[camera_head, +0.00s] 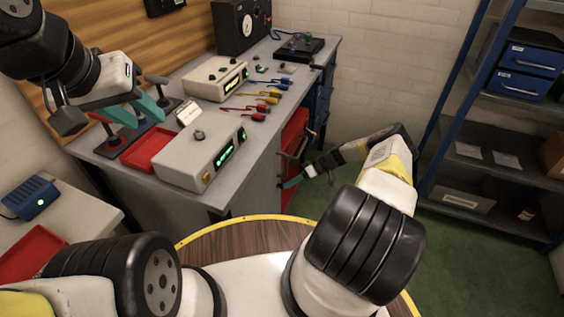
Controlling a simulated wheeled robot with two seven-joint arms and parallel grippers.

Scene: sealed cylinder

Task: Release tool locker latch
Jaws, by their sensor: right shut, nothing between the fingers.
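The tool locker appears to be the red-fronted cabinet (294,132) under the right end of the workbench. Its latch is too small and too covered by my right gripper to make out clearly. I cannot tell whether the fingertips touch the locker. My left gripper (132,112) is over the left part of the bench, away from the locker.
A blue-framed shelf (470,110) stands at right. Green floor (470,265) is open between them.

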